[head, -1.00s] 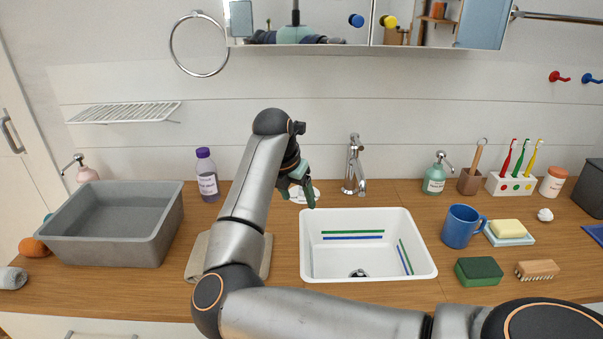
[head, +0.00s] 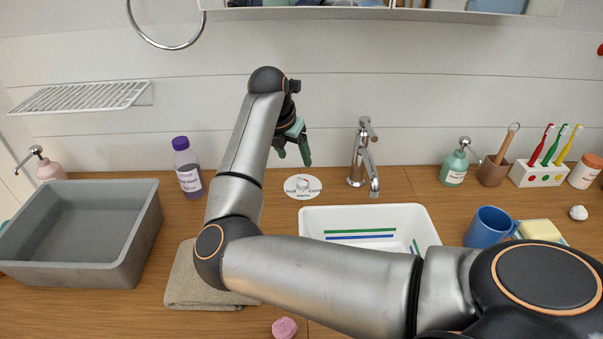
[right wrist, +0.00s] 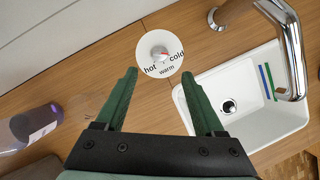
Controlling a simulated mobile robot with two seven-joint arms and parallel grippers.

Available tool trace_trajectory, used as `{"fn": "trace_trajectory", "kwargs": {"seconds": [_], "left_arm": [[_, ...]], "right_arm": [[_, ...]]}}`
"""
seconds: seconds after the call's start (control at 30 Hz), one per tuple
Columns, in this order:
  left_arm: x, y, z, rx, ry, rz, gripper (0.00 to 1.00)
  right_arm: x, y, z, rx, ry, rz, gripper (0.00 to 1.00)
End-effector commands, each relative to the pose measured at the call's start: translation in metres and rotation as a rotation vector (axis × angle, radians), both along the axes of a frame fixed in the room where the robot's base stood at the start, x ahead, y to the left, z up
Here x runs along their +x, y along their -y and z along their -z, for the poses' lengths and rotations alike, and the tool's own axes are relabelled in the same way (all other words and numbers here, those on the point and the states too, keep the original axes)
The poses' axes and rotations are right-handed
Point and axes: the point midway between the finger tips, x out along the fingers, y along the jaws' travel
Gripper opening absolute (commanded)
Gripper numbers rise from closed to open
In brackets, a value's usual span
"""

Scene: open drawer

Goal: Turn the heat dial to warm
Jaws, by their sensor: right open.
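The heat dial is a white round plate (head: 303,188) on the wooden counter, left of the faucet, marked hot, cold and warm. In the right wrist view its small knob (right wrist: 160,53) stands at the plate's middle, with a small red mark near it. My right gripper (head: 293,160) is open and empty, above and a little behind-left of the dial in the head view. In the right wrist view its green fingers (right wrist: 158,75) are spread, with the dial beyond and between their tips, apart from them. My left gripper is out of view.
The chrome faucet (head: 362,160) stands close right of the dial, behind the white sink (head: 330,215). A purple-capped bottle (head: 188,168) is to the left. A folded towel (head: 195,280) and a grey basin (head: 140,235) lie further left.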

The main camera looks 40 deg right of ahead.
Motion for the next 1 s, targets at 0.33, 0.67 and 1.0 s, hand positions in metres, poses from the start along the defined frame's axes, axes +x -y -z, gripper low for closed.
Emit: {"fn": "trace_trajectory", "kwargs": {"seconds": [0.33, 0.67, 1.0], "left_arm": [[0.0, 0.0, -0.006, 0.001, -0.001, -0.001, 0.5], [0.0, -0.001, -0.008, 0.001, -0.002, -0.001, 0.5], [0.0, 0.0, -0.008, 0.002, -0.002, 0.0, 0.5]], "right_arm": [[0.008, 0.026, 0.065, 0.001, -0.004, 0.002, 0.7], [0.014, 0.039, 0.099, 0.0, -0.001, 0.0, 0.7], [0.014, 0.04, 0.101, 0.0, 0.0, 0.001, 0.67]]}}
